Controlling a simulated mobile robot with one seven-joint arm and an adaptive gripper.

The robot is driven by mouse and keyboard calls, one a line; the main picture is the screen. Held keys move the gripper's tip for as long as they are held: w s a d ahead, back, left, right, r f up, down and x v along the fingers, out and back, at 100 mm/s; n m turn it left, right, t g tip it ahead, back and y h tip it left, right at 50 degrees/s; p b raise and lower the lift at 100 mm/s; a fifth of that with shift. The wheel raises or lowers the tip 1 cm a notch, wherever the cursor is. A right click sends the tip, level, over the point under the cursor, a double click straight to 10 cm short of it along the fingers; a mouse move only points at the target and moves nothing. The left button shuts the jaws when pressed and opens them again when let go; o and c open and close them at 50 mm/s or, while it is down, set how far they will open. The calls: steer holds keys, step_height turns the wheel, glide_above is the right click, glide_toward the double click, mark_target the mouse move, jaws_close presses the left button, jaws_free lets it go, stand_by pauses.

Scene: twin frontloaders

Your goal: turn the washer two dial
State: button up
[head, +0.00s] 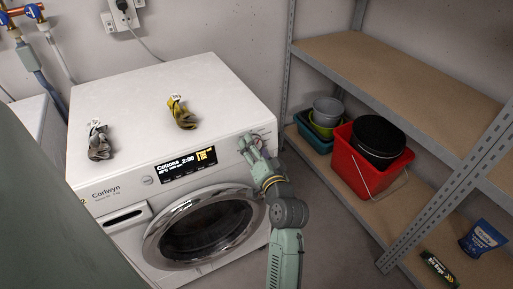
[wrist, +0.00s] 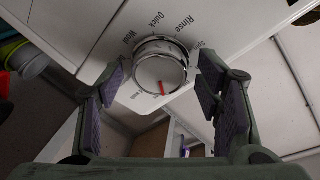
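The white washer (head: 135,165), marked "Corlwyn" with a small 2 at its front left, fills the middle of the head view. Its round dial (wrist: 160,70) shows in the wrist view, with a red mark at its lower edge and the words Wool, Quick and Rinse around it. My gripper (wrist: 162,78) is open, with one finger on each side of the dial and a visible gap to each. In the head view my gripper (head: 250,147) is at the panel's right end and hides most of the dial. The lit display (head: 187,165) reads "Cottons 2:00".
The round door (head: 160,245) is closed below the panel. A metal shelf rack (head: 400,75) stands to the right, with a red bucket (head: 352,175) on it.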

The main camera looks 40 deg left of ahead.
steer(key=shift+d, duration=0.15)
steer(key=v, duration=0.7)
steer(key=shift+s+d, duration=0.1)
stand_by(0.5)
